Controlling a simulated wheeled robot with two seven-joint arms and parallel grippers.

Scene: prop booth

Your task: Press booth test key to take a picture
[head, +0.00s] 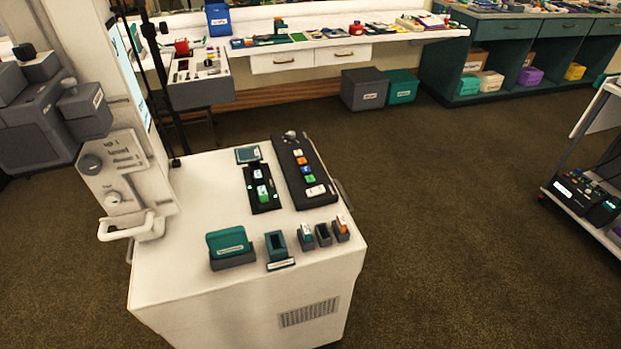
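A white cabinet (190,230) stands in front of me. The labels are too small to read, so I cannot tell which is the test key. A white booth column (115,140) with a dial and a screen rises at the left. Neither of my grippers is in view.
A teal box (229,243), a teal holder (277,248) and several small holders (322,234) stand along the cabinet's near edge. A white handle (130,227) juts out at left. A cart (585,200) stands at right. Carpet between is clear; benches line the back.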

